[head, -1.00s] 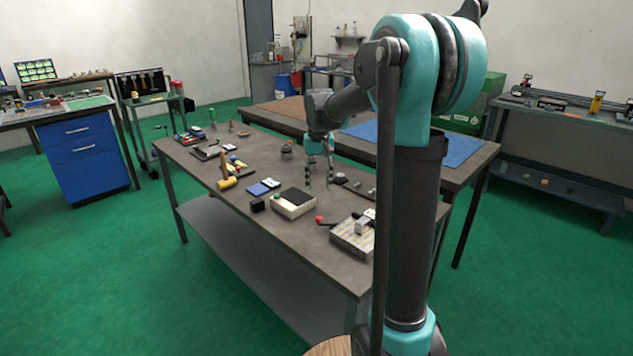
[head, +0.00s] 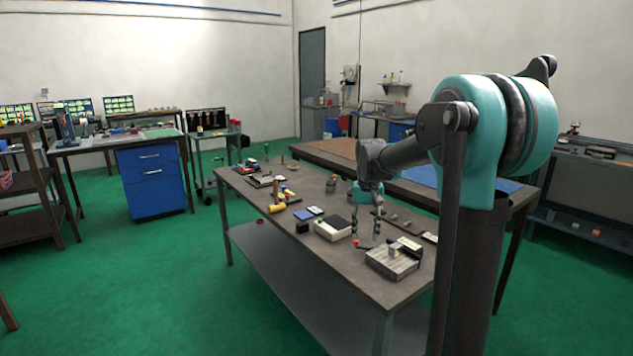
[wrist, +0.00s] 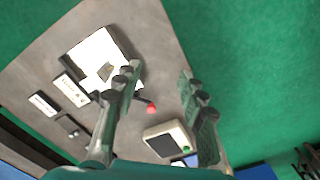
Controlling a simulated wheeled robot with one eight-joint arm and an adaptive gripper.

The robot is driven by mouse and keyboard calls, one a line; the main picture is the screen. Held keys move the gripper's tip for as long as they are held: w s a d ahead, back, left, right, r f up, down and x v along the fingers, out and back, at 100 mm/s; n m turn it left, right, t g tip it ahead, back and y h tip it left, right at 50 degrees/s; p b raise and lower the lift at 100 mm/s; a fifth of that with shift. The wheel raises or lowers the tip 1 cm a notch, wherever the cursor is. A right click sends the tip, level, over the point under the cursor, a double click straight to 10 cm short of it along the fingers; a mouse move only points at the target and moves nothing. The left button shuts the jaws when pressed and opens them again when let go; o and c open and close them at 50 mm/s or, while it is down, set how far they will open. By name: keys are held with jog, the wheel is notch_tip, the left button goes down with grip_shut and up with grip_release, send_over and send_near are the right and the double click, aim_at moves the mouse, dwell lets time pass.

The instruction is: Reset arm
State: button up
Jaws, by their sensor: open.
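My gripper (head: 365,236) hangs over the workbench with its two dark fingers apart and nothing between them. In the wrist view the open fingers (wrist: 160,78) point at the bench from above. The fixture (head: 378,264), a box with striped sides, bears a small grey block (head: 394,251). A lever with a red knob (head: 355,244) stands out at its left side. The wrist view shows the fixture's pale top (wrist: 92,52) partly behind one finger, and the red knob (wrist: 151,109) between the fingers. I see no contact with either.
A cream box with a green button (wrist: 186,149) stands beside the fixture, and in the head view (head: 335,232) just left of the gripper. A yellow-handled mallet (head: 277,208) and small parts lie farther left. The bench's near edge (head: 340,275) borders green floor.

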jog(key=s+d+f+t, duration=0.2)
jog(key=s+f, duration=0.5)
jog(key=s, duration=0.5)
jog(key=s+d+f+t, duration=0.2)
jog(key=s+f, duration=0.6)
jog(key=s, duration=0.5)
jog(key=shift+f+n, duration=0.2)
jog(key=shift+n, duration=0.2)
